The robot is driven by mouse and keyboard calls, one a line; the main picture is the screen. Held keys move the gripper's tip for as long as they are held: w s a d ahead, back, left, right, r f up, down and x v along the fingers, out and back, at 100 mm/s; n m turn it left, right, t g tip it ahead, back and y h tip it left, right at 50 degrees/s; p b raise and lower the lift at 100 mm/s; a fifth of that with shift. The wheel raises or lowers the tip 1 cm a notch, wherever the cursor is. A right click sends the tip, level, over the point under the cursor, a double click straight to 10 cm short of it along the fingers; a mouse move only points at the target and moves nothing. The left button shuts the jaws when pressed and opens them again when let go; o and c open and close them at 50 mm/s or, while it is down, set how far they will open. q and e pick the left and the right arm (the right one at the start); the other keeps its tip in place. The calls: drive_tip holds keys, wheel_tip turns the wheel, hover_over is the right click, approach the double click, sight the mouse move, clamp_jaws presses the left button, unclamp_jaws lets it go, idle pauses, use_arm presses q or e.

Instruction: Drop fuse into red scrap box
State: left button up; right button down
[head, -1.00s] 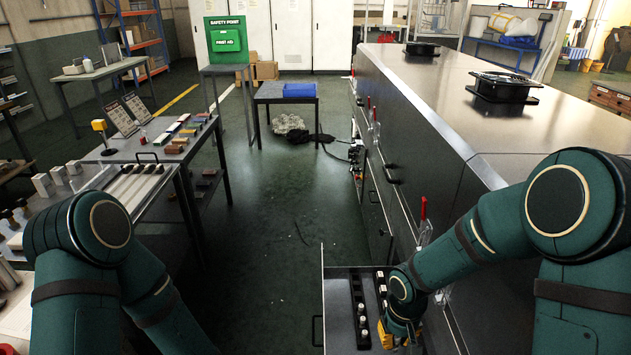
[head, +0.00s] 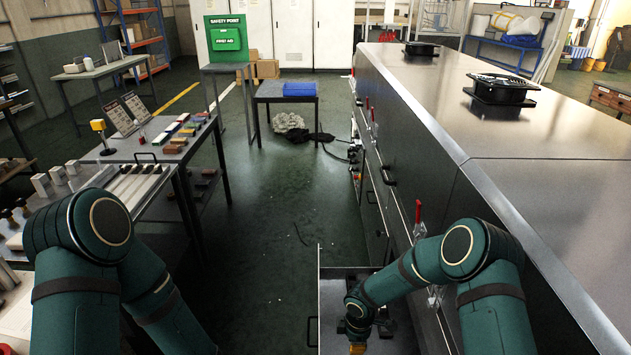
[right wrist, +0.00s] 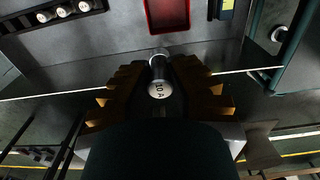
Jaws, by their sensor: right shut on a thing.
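My right gripper (right wrist: 160,90) is shut on a fuse in the right wrist view. The fuse (right wrist: 158,75) is a dark cylinder with pale metal ends, the near one marked 10 A. The red scrap box (right wrist: 148,14) shows at the top of that view, just beyond the fuse's far end and cut by the frame edge. The fuse appears outside the box's near rim. In the head view my right gripper (head: 356,346) is at the bottom edge, over the open drawer, with the fuse hidden. My left gripper is out of view; only its arm shows.
A dark holder (right wrist: 60,14) with several pale-topped fuses lies left of the box in the right wrist view. The open metal drawer (head: 334,300) stands out from the long dryer (head: 470,130). A workbench (head: 150,150) is at left, with clear floor between.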

drive_tip(key=shift+f+b, duration=1.15)
drive_tip(key=shift+f, duration=1.25)
drive_tip(key=c, duration=1)
unclamp_jaws()
drive_tip(key=shift+r, duration=0.1)
wheel_tip(320, 180, up, 12)
drive_tip(key=shift+f, duration=0.1)
